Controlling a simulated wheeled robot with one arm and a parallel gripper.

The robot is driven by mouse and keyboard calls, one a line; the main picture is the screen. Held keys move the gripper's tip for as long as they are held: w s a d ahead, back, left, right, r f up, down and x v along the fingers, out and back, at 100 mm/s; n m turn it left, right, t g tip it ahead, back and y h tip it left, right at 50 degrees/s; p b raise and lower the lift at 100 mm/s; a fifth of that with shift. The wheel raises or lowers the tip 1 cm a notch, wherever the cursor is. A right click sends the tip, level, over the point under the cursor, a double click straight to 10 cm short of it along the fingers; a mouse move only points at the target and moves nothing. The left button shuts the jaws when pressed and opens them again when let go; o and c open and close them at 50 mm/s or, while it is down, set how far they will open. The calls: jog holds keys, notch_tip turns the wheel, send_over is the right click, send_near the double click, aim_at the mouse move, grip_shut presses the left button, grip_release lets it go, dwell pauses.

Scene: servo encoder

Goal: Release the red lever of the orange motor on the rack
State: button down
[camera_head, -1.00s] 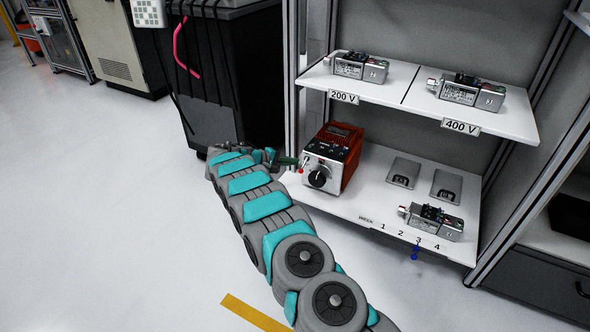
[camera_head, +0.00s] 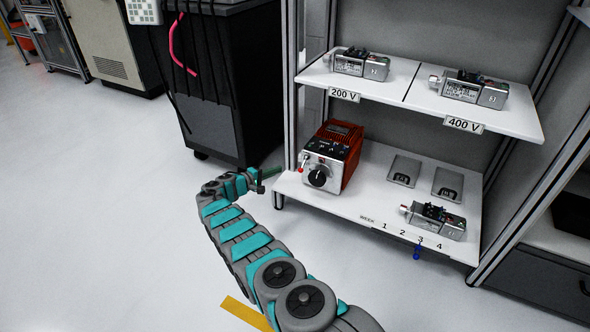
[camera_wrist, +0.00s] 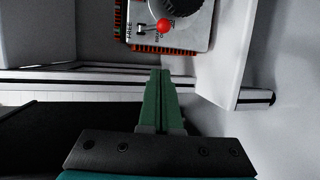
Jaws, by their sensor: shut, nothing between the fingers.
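The orange motor (camera_head: 351,150), a red-orange box with a silver front and a black dial, stands at the left end of the lower rack shelf. Its red-tipped lever (camera_head: 300,169) is at the left of the front face. In the wrist view the lever's red ball (camera_wrist: 165,26) shows near the top, beside the dial. My gripper (camera_head: 275,172) is left of the motor, near the shelf's front left corner, apart from the lever. Its green fingers (camera_wrist: 160,75) are together and empty, with their tips below the ball in the wrist view.
The rack's lower shelf (camera_head: 375,190) has two recessed plates and a grey motor (camera_head: 432,220) at right. The upper shelf (camera_head: 400,95) holds two grey motors. A rack post (camera_head: 291,80) and a black cabinet (camera_head: 225,90) stand near my gripper. Floor at left is clear.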

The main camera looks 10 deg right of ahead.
jog(key=f+b+x, duration=0.1)
jog(key=b+x, duration=0.9)
jog(key=shift+s+a+r+p, duration=0.1)
jog(key=shift+s+r+p, duration=0.15)
jog(key=shift+s+p, duration=0.35)
jog(key=shift+s+d+r+p, duration=0.1)
jog(key=shift+s+r+p, duration=0.2)
jog(key=shift+s+p, duration=0.3)
jog(key=shift+s+a+r+p, duration=0.1)
jog(key=shift+s+r+p, duration=0.15)
jog(key=shift+s+p, duration=0.35)
jog(key=shift+s, duration=0.2)
jog(key=shift+r, duration=0.1)
jog(key=shift+a+r+g+y, duration=0.1)
jog(key=shift+r+g+y, duration=0.05)
jog(key=shift+g+y, duration=0.15)
